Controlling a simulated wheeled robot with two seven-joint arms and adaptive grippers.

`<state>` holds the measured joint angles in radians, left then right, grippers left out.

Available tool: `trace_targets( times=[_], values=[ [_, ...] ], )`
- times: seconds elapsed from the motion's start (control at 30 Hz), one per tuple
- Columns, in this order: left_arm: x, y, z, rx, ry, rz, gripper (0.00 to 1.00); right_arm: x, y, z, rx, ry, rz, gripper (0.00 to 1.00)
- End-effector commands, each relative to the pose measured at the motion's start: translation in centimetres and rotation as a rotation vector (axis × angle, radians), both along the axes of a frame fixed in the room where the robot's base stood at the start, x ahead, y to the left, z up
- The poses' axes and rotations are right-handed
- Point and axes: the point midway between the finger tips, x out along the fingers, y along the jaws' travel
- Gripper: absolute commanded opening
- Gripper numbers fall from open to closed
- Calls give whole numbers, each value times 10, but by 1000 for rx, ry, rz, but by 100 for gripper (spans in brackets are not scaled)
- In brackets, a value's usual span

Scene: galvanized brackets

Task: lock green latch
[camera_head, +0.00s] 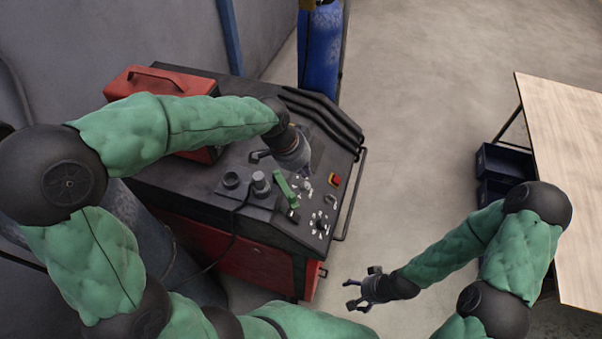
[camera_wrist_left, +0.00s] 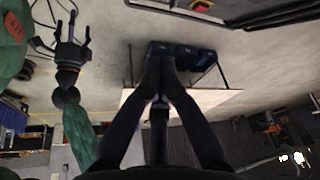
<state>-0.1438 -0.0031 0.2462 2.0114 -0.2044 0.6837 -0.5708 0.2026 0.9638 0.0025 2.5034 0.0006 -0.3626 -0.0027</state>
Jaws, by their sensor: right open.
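The green latch (camera_head: 286,190) is a short green lever on the top panel of the dark machine (camera_head: 190,190) in the camera_head view. It lies slanted, with its lower end towards the front right. My left gripper (camera_head: 303,170) hangs just above and beside the latch's upper end; I cannot tell whether they touch. In the camera_wrist_left view the left fingers (camera_wrist_left: 160,62) come together with nothing seen between them. The latch does not show there. My right gripper (camera_head: 365,288) is open and empty over the floor, and it also shows in the left wrist view (camera_wrist_left: 72,30).
Knobs and a red-yellow button (camera_head: 335,181) sit close to the latch. A red case (camera_head: 150,82) stands on the machine. A blue cylinder (camera_head: 320,45) is behind it. A wooden table (camera_head: 565,170) with dark blue bins (camera_head: 503,162) is at right. The floor between is clear.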

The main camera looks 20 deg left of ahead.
Motion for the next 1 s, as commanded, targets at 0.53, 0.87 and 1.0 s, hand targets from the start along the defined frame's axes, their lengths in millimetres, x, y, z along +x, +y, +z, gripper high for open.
trace_targets(
  times=[0.53,0.87,1.0],
  values=[
    [9,-9,-78,0,2,4,0,0,0,5,0,0,0,82],
    [-8,9,-79,0,2,1,0,0,0,10,0,0,0,82],
    [-9,9,-79,0,1,0,0,0,0,9,0,0,0,82]
  ],
)
